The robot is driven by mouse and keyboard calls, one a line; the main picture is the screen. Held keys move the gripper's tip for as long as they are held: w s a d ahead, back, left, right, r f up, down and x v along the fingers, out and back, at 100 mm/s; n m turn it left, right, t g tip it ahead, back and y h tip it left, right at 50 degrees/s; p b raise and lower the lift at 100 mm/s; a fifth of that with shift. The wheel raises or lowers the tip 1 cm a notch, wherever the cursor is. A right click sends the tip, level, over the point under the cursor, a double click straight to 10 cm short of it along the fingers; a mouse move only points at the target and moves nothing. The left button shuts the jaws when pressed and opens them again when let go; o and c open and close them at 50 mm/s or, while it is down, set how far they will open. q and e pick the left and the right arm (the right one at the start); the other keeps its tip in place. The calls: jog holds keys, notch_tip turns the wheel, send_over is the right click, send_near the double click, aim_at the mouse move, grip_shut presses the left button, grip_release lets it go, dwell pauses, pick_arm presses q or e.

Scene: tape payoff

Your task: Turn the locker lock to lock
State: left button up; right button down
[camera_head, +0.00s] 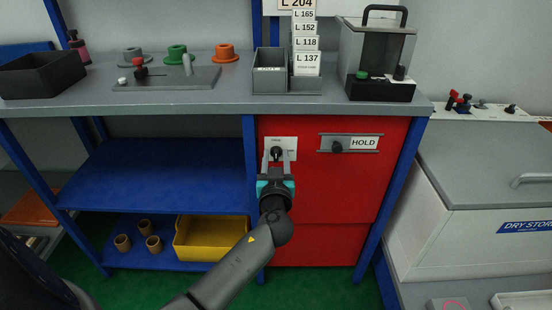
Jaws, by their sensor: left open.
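The red locker (335,220) stands under the right part of the workbench. Its lock is a dark knob (276,152) on a pale plate (291,143) at the upper left of the red front. My left gripper (277,160) is open at the lock, with one finger on each side of the knob. I cannot tell whether the fingers touch it. The gripper hides the lower part of the plate. A second dark knob (337,147) sits on a grey slide beside a HOLD label (364,143), to the right of the gripper. My right gripper is not in view.
The grey bench top (220,100) above carries a black bin (42,74), a grey label box (269,80) and a clear-walled container (378,60). Blue shelves (160,175) with a yellow bin (205,238) lie left. A white dry-storage chest (480,225) stands right.

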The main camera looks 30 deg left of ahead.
pick_arm(q)
grip_shut()
dwell(0.4)
